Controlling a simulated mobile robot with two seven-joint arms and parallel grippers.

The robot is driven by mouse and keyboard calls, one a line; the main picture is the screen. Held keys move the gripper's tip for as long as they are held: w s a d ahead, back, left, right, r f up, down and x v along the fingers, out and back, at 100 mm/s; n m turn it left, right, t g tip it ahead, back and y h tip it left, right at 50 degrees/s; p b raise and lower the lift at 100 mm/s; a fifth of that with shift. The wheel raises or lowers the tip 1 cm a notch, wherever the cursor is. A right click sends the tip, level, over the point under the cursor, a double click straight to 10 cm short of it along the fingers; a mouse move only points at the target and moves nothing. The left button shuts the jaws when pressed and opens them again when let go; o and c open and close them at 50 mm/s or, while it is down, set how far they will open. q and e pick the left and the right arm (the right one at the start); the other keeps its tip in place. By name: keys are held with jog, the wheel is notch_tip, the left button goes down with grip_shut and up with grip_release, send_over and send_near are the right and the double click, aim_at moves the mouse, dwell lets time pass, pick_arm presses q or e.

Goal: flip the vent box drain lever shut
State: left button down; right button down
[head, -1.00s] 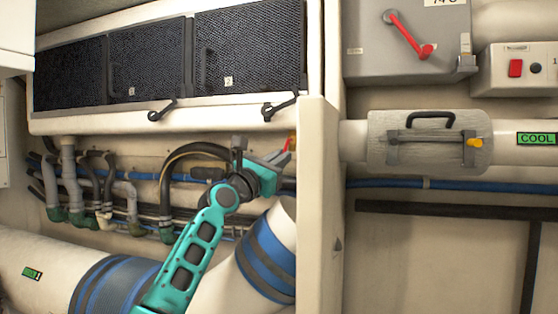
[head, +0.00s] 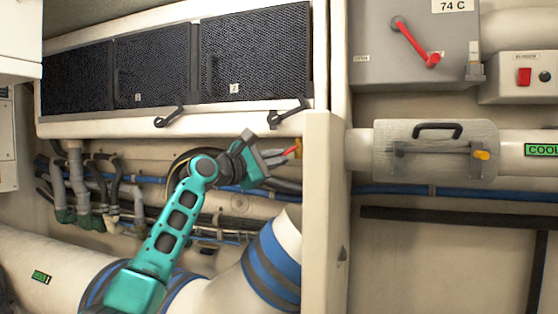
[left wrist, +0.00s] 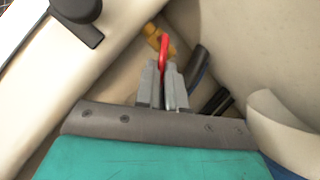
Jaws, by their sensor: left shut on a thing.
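The vent box (head: 75,125) runs along the upper left wall, with dark mesh panels. Below its right end, beside the pale upright post, is a small drain valve with a red lever (head: 288,153). In the left wrist view the red lever (left wrist: 164,48) stands up between the grey fingertips, with the yellow valve body (left wrist: 152,36) just beyond. My left gripper (head: 277,158) is shut on the lever; its fingers (left wrist: 163,84) hide the lever's lower part. In the head view the lever slopes slightly, close to level. My right gripper is not in view.
The pale post (head: 323,220) stands close to the right of my gripper. Black vent box handles (head: 288,112) hang above. Hoses and blue pipes (head: 150,195) run behind my arm. A large blue-banded duct (head: 270,262) lies below. Another red lever (head: 415,43) is on the grey box at right.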

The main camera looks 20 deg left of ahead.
pick_arm(q)
jog(key=shift+a+r+m+g+y, duration=0.1)
jog(key=shift+r+m+g+y, duration=0.3)
jog(key=shift+m, duration=0.6)
jog(key=shift+a+r+m+g+y, duration=0.2)
jog(key=shift+r+m+g, duration=0.25)
jog(key=shift+m, duration=0.55)
jog(key=shift+a+r+m+g+y, duration=0.1)
jog(key=shift+r+m+g+y, duration=0.3)
jog(key=shift+m, duration=0.6)
jog(key=shift+r, duration=0.1)
jog(key=c, duration=1.3)
grip_release()
jog(key=shift+o, duration=0.3)
jog(key=shift+r, duration=0.1)
